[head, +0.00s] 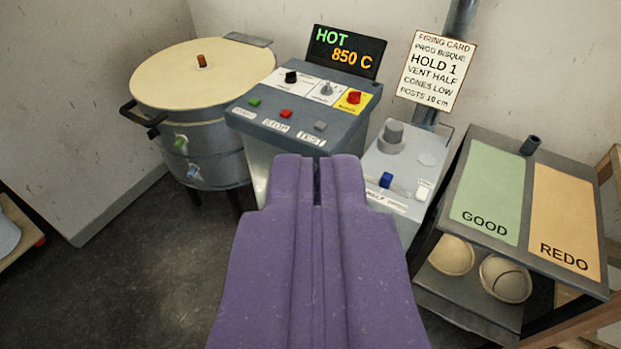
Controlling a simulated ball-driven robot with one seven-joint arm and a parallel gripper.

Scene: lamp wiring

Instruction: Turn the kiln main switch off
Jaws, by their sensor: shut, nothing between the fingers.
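A grey control box (262,150) stands in the middle. On its top, a red knob (354,97) sits on a yellow plate at the right, which looks like the main switch; its label is too small to read. A black knob (290,77) and a small grey toggle (326,89) sit on white plates to its left. A display (346,50) behind reads HOT 850 C. My purple gripper (317,170) is shut and empty, in front of the box. It hides the box's lower front. In the picture, its tips lie below the row of buttons, apart from the red knob.
The round kiln (200,75) with a pale lid stands at the left. Green, red and grey buttons line the box's front edge. A grey panel (388,160) with a blue slider is at the right, beside a GOOD/REDO rack (497,243). A firing card (436,70) hangs behind.

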